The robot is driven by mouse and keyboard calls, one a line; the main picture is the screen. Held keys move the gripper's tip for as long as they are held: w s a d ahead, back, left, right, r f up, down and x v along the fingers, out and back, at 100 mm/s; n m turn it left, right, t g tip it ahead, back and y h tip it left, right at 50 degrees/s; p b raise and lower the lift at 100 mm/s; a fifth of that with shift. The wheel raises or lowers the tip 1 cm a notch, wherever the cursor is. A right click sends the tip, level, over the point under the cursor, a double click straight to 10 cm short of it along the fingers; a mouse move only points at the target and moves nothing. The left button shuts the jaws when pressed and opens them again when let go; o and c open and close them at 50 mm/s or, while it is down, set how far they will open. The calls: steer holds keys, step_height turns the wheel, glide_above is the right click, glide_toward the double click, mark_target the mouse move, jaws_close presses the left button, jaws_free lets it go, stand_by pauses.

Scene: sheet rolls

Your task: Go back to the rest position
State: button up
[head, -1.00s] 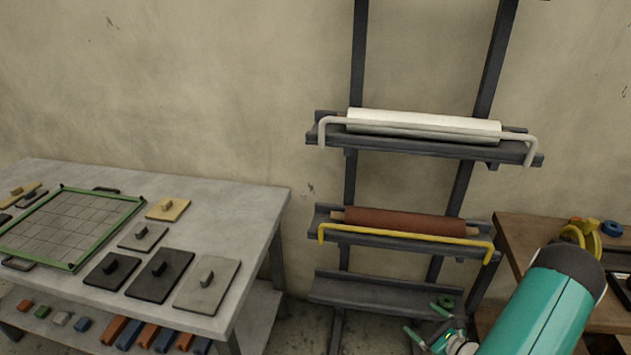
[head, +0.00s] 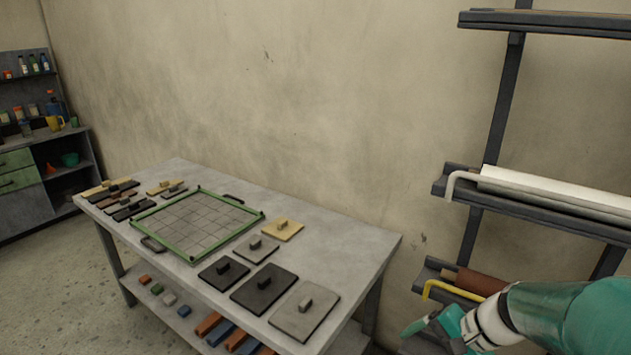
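My gripper (head: 422,335) shows at the bottom right of the head view, at the end of my teal and white arm. It is small and partly cut by the frame edge, and its fingers cannot be made out clearly. It appears in front of the lower part of the rack. The white roll (head: 560,190) lies on a rack shelf behind its pale bar. The brown roll (head: 480,282) lies on the shelf below with its yellow bar (head: 440,287), partly hidden by my arm.
A grey table (head: 370,243) with a green-framed grid tray (head: 258,212) and several handled plates stands at the centre. Coloured blocks lie on its lower shelf. The dark rack (head: 492,120) is at the right. A cabinet (head: 20,208) with bottles stands far left, with open floor before it.

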steer(key=s+a+r+n+t+h, duration=0.2)
steer(key=s+a+r+n+h, duration=0.4)
steer(key=s+r+n, duration=0.3)
step_height(320, 180, up, 2)
steer(key=shift+t, duration=0.4)
